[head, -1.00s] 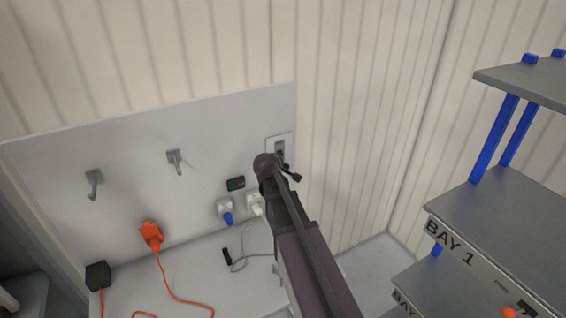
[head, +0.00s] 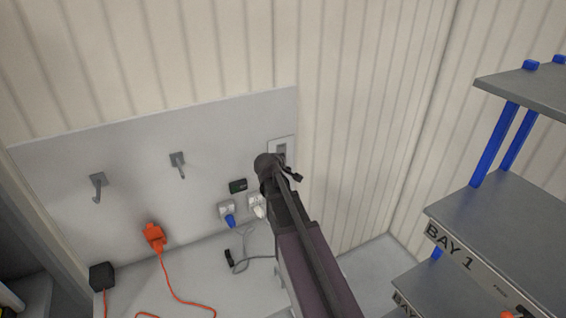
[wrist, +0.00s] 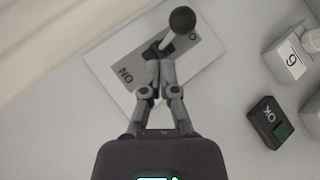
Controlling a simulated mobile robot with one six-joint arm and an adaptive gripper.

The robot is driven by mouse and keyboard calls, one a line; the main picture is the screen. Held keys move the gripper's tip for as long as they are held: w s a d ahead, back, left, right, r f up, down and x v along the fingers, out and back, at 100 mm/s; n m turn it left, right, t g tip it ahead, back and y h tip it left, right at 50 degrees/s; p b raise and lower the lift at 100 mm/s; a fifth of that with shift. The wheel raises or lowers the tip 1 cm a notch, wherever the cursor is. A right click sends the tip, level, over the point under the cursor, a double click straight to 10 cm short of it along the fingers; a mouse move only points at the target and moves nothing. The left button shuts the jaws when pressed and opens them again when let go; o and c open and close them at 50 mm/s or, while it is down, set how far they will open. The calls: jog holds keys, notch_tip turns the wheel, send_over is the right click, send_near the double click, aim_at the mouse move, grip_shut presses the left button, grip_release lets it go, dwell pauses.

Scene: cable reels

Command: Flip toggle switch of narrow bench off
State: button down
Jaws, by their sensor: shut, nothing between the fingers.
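The toggle switch plate shows on the grey back panel in the head view (head: 288,142), partly hidden by my arm. In the wrist view the plate (wrist: 108,62) is pale with a grey inset, with "ON" at its lower left and an "O" showing at its upper right. The toggle lever (wrist: 182,20) has a dark ball end and sticks out toward the camera, its ball at the upper-right, "O" side. My gripper (wrist: 160,64) is shut and empty, with its fingertips just below the lever's base on the "ON" side. I cannot tell whether they touch the lever.
A dark box marked "OK" (wrist: 266,122) and a white block marked "6" (wrist: 290,62) sit right of the switch. Sockets with a blue plug (head: 229,220), an orange plug (head: 154,237) and hooks are on the panel. Bay 1 shelving (head: 500,225) stands at right.

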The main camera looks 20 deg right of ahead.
jog(key=a+f+p+v, duration=0.1)
jog(key=p+v, duration=0.4)
jog(key=v, duration=0.7)
jog(key=shift+s+a, duration=0.2)
jog(key=shift+a, duration=0.05)
jog(key=s+a+f+m+g+y+b, duration=0.3)
jog(key=s+f+b, duration=0.3)
jog(key=s+f, duration=0.2)
jog(key=s+a+f+m+g+y+b, duration=0.3)
jog(key=s+a+f+g+b, duration=0.3)
jog(key=s+f, duration=0.3)
notch_tip(320, 180, down, 4)
jog(key=shift+f+m+y, duration=0.15)
jog(key=shift+m+y, duration=0.15)
jog(key=shift+y, duration=0.4)
